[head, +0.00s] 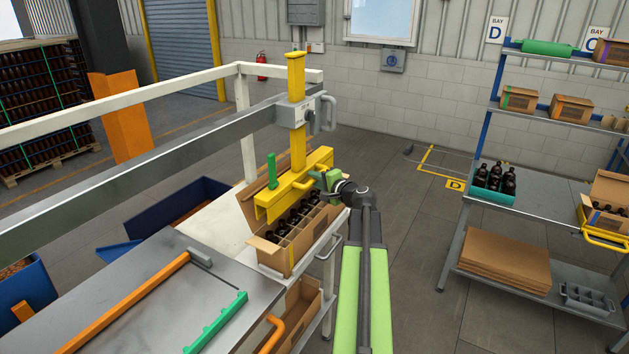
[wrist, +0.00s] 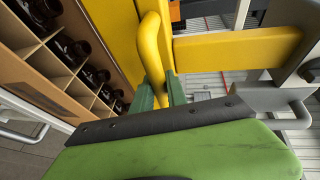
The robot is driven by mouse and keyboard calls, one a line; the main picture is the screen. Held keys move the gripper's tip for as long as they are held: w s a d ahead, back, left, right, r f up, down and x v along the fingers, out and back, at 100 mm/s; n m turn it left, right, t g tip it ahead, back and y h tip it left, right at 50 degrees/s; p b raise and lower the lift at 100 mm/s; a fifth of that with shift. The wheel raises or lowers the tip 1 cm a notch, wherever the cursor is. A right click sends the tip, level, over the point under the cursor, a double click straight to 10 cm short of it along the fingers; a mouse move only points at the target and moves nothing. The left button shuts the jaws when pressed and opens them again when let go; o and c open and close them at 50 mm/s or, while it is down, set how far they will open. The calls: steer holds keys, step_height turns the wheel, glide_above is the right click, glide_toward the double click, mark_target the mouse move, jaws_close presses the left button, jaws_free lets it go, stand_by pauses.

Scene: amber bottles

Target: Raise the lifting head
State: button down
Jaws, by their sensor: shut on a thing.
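The yellow lifting head (head: 283,197) hangs from a yellow column (head: 297,85) on a grey rail. It sits low over an open cardboard box (head: 270,254) of dark bottles in dividers. The gap between the head and the bottles cannot be made out. My gripper (head: 316,182) is at the right side of the head. In the wrist view my green fingers (wrist: 161,92) are shut on the head's yellow bar handle (wrist: 150,40). The divided box (wrist: 50,88) with bottles shows at the left there. The underside of the head is hidden.
A white frame (head: 243,120) surrounds the box station. A steel table (head: 150,290) with an orange bar is at the front left. A shelf rack (head: 540,195) with boxes and a teal crate stands at the right. Floor (head: 420,240) between them is clear.

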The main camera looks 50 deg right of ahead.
step_height(320, 180, up, 9)
steer(key=p, duration=0.7)
steer(key=shift+d+r, duration=0.1)
steer(key=shift+r, duration=0.1)
steer(key=shift+d, duration=0.1)
steer(key=c, duration=1.4)
jaws_free()
steer(key=shift+s, duration=0.1)
steer(key=shift+c, duration=0.2)
steer(key=shift+o, duration=0.6)
steer(key=shift+r, duration=0.1)
